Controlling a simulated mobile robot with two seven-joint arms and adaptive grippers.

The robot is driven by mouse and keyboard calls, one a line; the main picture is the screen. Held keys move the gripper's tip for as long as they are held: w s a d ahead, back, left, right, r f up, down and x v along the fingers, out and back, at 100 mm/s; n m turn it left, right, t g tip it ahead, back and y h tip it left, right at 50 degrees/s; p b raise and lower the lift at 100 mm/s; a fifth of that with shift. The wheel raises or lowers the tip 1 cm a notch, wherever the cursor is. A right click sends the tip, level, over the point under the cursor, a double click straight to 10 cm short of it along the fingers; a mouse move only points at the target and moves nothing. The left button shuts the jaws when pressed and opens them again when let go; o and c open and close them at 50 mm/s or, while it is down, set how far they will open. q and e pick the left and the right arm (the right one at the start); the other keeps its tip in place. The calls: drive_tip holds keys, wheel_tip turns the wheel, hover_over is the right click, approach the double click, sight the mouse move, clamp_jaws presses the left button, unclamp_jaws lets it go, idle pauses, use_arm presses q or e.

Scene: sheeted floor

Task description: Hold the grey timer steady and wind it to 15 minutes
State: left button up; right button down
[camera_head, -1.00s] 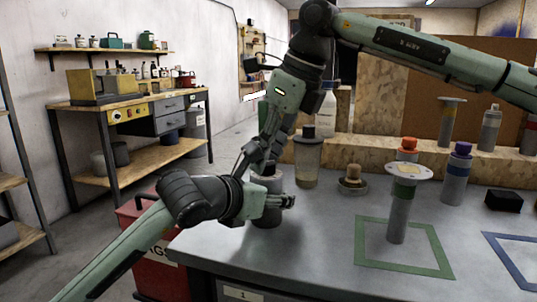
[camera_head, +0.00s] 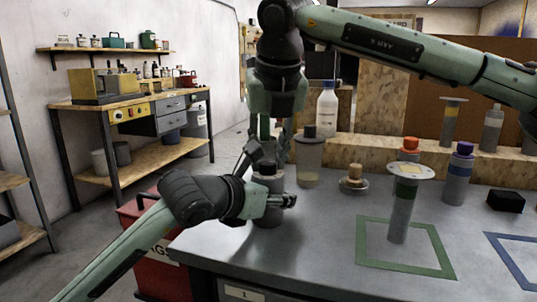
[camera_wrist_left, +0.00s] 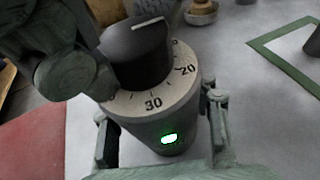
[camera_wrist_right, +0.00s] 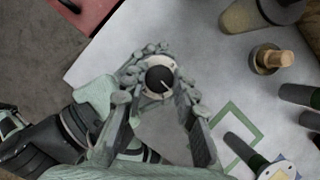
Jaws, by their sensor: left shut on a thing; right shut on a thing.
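The grey timer (camera_head: 268,212) stands upright at the left part of the bench, partly hidden by my grippers. My left gripper (camera_head: 272,202) is shut around its body from the left; its fingers flank the body in the left wrist view. My right gripper (camera_head: 268,163) comes down from above and is shut on the black knob (camera_wrist_left: 138,52). The dial ring (camera_wrist_left: 172,100) shows 20 and 30, with other marks hidden. The knob's white pointer line shows at its far side in the left wrist view; it also shows in the right wrist view (camera_wrist_right: 160,80). A green light glows on the body.
A lidded jar (camera_head: 308,160), a small brass-knobbed item (camera_head: 354,180) and a round-topped post (camera_head: 402,210) stand to the right. Green (camera_head: 375,264) and blue (camera_head: 512,262) frames mark the bench top. A red bin (camera_head: 150,240) is below the left edge.

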idle(0.4)
drive_tip(key=c, duration=1.2)
unclamp_jaws()
drive_tip(key=v, duration=1.2)
drive_tip(key=shift+a, duration=0.1)
